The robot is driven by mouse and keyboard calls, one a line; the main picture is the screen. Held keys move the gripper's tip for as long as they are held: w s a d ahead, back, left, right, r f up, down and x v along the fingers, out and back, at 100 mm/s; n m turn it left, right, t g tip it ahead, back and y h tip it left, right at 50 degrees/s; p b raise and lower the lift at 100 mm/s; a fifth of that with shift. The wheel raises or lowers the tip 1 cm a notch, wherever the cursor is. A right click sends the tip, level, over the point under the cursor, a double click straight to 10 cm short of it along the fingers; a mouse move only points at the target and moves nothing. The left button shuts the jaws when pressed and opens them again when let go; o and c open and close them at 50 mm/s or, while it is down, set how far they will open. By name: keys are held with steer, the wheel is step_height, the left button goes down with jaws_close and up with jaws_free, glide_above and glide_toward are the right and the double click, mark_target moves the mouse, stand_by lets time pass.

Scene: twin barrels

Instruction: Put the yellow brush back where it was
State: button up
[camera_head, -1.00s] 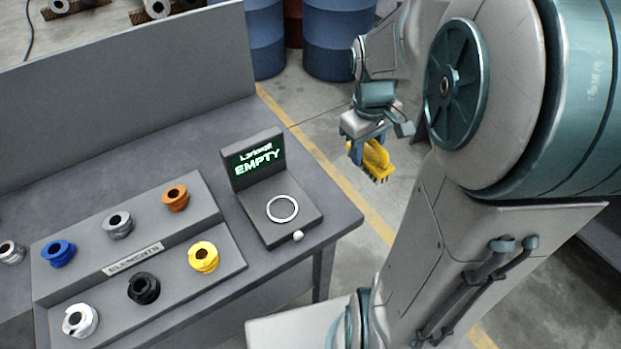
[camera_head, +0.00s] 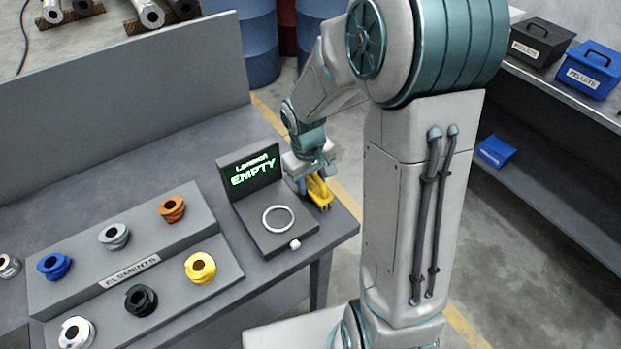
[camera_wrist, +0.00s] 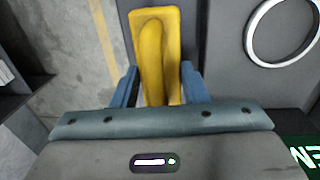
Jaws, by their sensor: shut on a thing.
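The yellow brush (camera_head: 319,192) is held in my gripper (camera_head: 308,184), close to the right side of the dark device with the "EMPTY" screen. In the wrist view the brush (camera_wrist: 157,50) lies between the two blue fingers of my gripper (camera_wrist: 158,88), which are shut on it. It shows above the right edge of the grey table (camera_head: 335,225). I cannot tell whether the brush touches the tabletop. My gripper hides part of the brush.
The device (camera_head: 262,238) has a white ring (camera_head: 278,218) on its base and a white knob at its front. A stepped stand (camera_head: 225,265) with several coloured elements is left of it. A shelf (camera_head: 560,190) with boxes is at the right.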

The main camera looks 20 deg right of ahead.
mark_target(308, 185)
steer(key=shift+f, duration=0.1)
steer(key=o, duration=0.7)
steer(key=shift+c, duration=0.2)
step_height(308, 185, up, 11)
steer(key=s+r+m+t+y, duration=0.1)
steer(key=s+r+m+t, duration=0.1)
steer(key=s, duration=1.3)
steer(key=shift+r+m+t, duration=0.4)
steer(key=shift+r+m, duration=0.35)
steer(key=shift+m, duration=0.05)
